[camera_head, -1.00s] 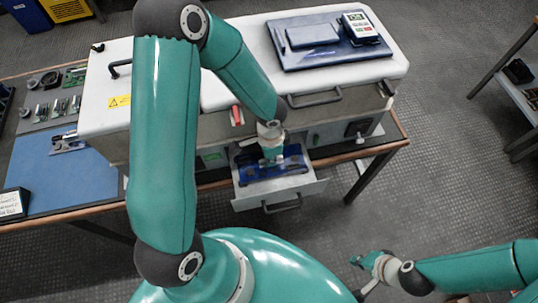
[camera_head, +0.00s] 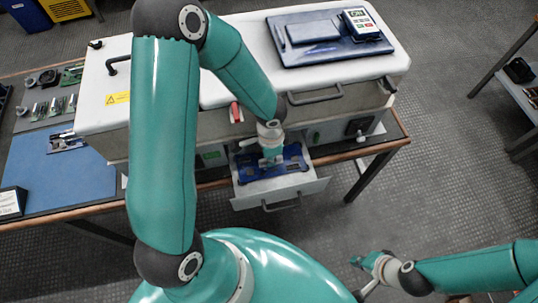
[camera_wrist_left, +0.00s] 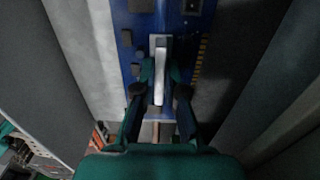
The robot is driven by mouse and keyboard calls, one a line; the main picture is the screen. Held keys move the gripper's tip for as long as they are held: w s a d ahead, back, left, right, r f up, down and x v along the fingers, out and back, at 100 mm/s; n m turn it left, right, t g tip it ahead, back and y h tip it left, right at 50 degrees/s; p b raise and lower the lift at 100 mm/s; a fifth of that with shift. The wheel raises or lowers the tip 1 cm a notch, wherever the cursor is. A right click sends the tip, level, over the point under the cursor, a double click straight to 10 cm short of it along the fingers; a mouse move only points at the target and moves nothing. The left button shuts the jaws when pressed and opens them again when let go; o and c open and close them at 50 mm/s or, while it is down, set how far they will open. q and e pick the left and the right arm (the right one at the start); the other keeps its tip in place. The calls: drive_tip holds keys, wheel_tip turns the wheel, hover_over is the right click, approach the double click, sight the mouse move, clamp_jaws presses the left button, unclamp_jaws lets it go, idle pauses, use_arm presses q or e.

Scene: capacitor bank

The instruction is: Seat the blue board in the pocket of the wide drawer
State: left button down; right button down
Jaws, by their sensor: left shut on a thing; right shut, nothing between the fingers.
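The wide drawer (camera_head: 240,203) is pulled out from the front of the white cabinet. The blue board (camera_head: 290,163) lies in or just over the drawer; I cannot tell whether it is fully down in the pocket. My left gripper (camera_head: 272,160) is over the board, pointing down. In the left wrist view the board (camera_wrist_left: 190,50) runs lengthwise between the grey drawer walls, and my left gripper (camera_wrist_left: 160,90) is shut on the pale handle (camera_wrist_left: 160,52) on the board. My right gripper (camera_head: 357,261) is shut and empty, low at the right, away from the drawer.
The white cabinet (camera_head: 115,75) stands on the workbench. A blue tray (camera_head: 375,47) with a meter (camera_head: 358,20) sits on its top. A blue mat (camera_head: 40,175) lies on the bench at left. Shelving (camera_head: 525,90) stands at far right. The floor right of the drawer is clear.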

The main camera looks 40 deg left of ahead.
use_arm(q)
drive_tip(key=shift+f, duration=0.15)
drive_tip(key=c, duration=1.2)
unclamp_jaws()
